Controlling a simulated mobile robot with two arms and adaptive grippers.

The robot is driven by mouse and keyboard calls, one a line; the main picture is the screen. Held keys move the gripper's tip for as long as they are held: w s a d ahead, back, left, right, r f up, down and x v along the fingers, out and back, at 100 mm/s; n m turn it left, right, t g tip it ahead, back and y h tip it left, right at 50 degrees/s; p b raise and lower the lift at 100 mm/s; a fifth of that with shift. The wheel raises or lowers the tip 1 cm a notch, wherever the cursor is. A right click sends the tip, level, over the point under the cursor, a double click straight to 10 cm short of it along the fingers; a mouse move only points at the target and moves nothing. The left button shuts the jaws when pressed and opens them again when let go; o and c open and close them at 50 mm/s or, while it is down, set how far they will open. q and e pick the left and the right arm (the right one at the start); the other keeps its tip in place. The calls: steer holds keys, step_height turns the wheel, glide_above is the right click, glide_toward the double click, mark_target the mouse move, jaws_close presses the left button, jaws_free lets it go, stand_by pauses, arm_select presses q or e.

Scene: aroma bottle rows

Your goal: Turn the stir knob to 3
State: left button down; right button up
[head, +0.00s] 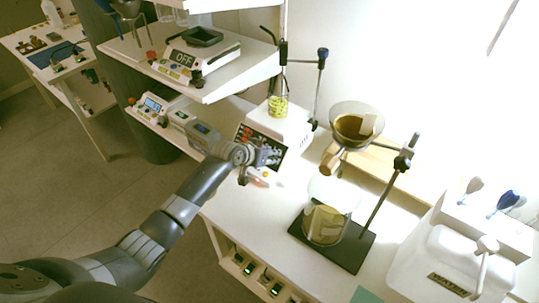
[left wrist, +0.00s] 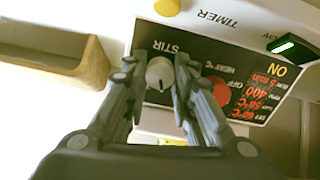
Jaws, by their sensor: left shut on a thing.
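The stir knob (left wrist: 159,74) is a round pale grey knob on the dark front panel (left wrist: 188,60) of the white stirrer (head: 296,126). The panel appears upside down in the left wrist view, with STIR printed by the knob. My left gripper (left wrist: 157,66) has a finger on each side of the knob and is shut on it. In the head view my left gripper (head: 268,157) is at the stirrer's front panel and hides the knob. The number the knob points to is too small to read. My right gripper is not in view.
A red knob (left wrist: 217,91) sits beside the stir knob, and a yellow button (left wrist: 167,7) is on the panel's edge. A yellow-filled vessel (head: 278,106) stands on the stirrer. A stand with a funnel (head: 355,126) and flask (head: 327,222) is to the right. A shelf (head: 238,75) overhangs at left.

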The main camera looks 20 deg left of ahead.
arm_select(q)
steer(key=m, duration=0.3)
steer(key=shift+m, duration=0.4)
steer(key=shift+d+m, duration=0.1)
steer(key=shift+m, duration=1.9)
steer(key=shift+b, duration=0.3)
steer(key=c, duration=1.3)
jaws_free()
steer(key=shift+s, duration=0.1)
steer(key=v, duration=1.2)
steer(key=shift+d, duration=0.1)
